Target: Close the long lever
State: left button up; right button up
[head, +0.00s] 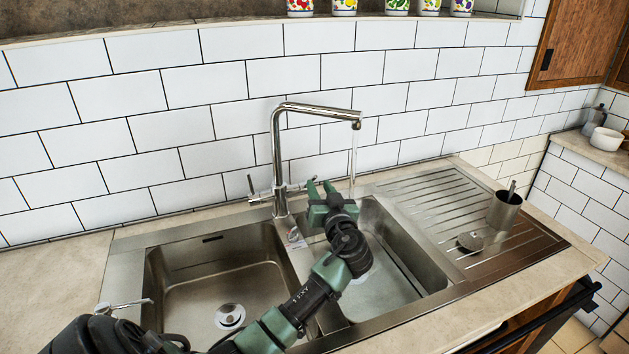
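A chrome tap (277,160) stands behind the double sink, its spout bent to the right. A stream of water (352,160) falls from the spout into the right basin. A thin lever (251,186) sticks out at the left of the tap's base. Another lever part (298,186) reaches right from the base toward my gripper; its end is hidden or too small to tell. My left gripper (320,186) is open, its fingers pointing to the back wall, just right of the tap's base. I see nothing between the fingers. My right gripper is not in view.
A metal cup (504,210) and a round strainer (470,241) stand on the ribbed drainboard (432,207). The white tiled wall (200,120) is close behind the tap.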

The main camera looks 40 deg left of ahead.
aim_at(315, 179)
pick_arm(q)
jog(key=x, duration=0.5)
jog(key=shift+w+a, duration=0.15)
jog(key=shift+a, duration=0.05)
grip_shut()
jog(key=shift+f, duration=0.1)
dwell(1.1)
